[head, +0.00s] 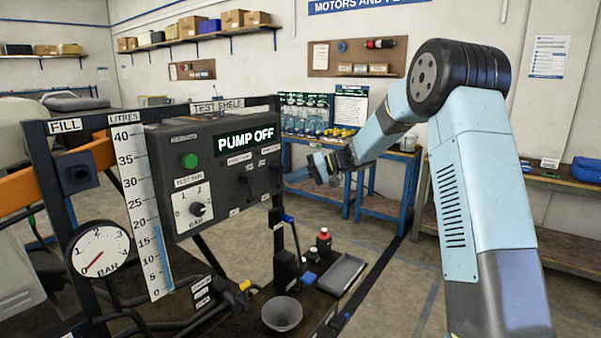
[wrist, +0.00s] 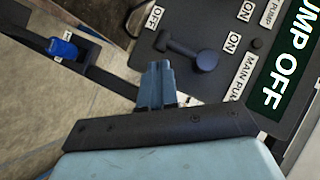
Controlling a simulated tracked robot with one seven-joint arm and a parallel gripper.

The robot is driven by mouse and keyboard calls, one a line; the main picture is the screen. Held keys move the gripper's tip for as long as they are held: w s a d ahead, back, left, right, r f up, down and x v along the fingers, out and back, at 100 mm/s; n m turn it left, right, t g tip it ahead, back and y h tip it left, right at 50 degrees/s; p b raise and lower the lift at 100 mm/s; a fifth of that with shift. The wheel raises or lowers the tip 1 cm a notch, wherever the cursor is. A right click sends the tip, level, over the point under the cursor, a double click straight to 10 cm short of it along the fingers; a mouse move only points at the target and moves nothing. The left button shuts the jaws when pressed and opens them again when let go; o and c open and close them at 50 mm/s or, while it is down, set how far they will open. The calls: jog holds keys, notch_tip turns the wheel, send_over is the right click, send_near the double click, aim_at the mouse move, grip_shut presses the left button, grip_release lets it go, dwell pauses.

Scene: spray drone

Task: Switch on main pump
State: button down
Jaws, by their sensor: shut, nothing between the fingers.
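The dark grey control box (head: 215,165) stands at the left of the head view. In the wrist view, a black lever with a round knob (wrist: 205,61) lies near the labels OFF, ON and MAIN PUMP (wrist: 243,77). I cannot tell for certain which label belongs to it. My gripper (head: 314,166) is shut and empty, to the right of the box. Its fingertips (wrist: 157,66) appear just short of the lever in the wrist view; contact is unclear.
A pressure gauge (head: 98,250) and a litre scale (head: 142,212) stand left of the box. Below are a grey bowl (head: 282,314), a red-capped bottle (head: 323,240) and a tray (head: 342,274). A blue workbench (head: 383,204) is behind my arm.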

jog(key=shift+s+a+f, duration=0.1)
dwell(0.5)
jog(key=shift+f, duration=0.1)
